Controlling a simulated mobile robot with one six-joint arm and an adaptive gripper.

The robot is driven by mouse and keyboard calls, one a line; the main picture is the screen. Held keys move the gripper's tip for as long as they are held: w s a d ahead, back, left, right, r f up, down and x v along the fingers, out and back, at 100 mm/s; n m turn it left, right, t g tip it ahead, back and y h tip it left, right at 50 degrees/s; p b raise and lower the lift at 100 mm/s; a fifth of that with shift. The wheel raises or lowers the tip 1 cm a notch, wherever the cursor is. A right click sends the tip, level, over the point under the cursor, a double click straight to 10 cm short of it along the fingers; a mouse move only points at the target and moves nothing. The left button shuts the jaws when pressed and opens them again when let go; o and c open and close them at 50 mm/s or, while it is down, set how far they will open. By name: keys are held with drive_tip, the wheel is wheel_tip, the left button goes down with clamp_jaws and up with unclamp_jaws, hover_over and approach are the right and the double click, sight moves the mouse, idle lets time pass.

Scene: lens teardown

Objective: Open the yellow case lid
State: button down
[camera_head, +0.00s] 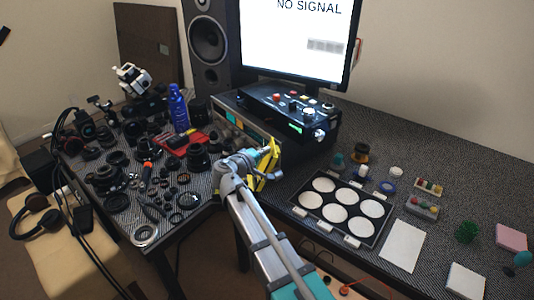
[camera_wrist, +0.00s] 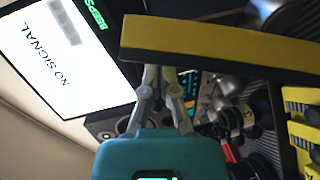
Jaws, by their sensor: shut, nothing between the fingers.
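The yellow case lid (camera_head: 268,158) stands raised at a steep tilt at the inner corner of the desk, partly hidden by my arm in the head view. In the wrist view the lid (camera_wrist: 225,45) is a long yellow bar with a dark side, crossing the upper part close to the camera. Yellow and black parts (camera_wrist: 302,125), seemingly the case body, show at the right edge. My gripper (camera_wrist: 160,72) is shut and empty. Its fingertips reach the lid's lower edge in the picture and are partly hidden there; I cannot tell if they touch it.
A black control box (camera_head: 290,112) and a monitor (camera_head: 295,40) stand behind the lid. Several lens parts crowd the left desk, with a blue bottle (camera_head: 178,108). A black tray with white discs (camera_head: 343,204) lies to the right. Bare desk shows at the right back.

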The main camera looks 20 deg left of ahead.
drive_tip(key=shift+a, duration=0.15)
drive_tip(key=a+r+p+v, duration=0.2)
drive_tip(key=p+v, duration=0.2)
drive_tip(key=v, duration=0.8)
drive_tip(key=shift+a+r, duration=0.1)
idle(0.5)
